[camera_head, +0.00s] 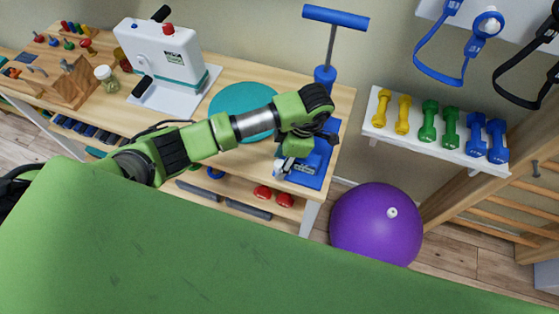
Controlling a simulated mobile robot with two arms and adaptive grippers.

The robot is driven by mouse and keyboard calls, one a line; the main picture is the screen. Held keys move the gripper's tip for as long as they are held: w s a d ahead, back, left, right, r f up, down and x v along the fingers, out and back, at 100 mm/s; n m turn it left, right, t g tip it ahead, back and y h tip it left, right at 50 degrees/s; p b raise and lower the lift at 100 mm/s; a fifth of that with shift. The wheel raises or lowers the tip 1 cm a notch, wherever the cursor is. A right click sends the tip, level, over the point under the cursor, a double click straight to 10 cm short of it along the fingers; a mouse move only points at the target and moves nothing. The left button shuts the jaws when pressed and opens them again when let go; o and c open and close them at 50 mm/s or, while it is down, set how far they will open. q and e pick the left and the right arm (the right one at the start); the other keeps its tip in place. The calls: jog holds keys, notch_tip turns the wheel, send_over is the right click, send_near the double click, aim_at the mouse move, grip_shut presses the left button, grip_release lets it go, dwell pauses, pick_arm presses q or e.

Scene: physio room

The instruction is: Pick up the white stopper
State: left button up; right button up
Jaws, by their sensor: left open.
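A small round white stopper (392,212) shows on the upper side of the large purple exercise ball (372,232), which rests on the floor right of the wooden table. My left arm comes in from the left above the table. My left gripper (283,172) points down over the blue base of the pump-like device (313,163), left of the ball and apart from the stopper. Its fingers are small in view and partly hidden by the wrist; I see nothing held. My right gripper is not in view.
A green padded surface (200,260) fills the foreground. The wooden table (235,80) holds a white machine (163,62), a teal disc (243,100) and peg toys. A white shelf (420,142) with colored dumbbells hangs above the ball. Wooden wall bars (485,215) stand right of it.

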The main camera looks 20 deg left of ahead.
pick_arm(q)
jog(key=shift+x, duration=0.75)
jog(key=c, duration=1.1)
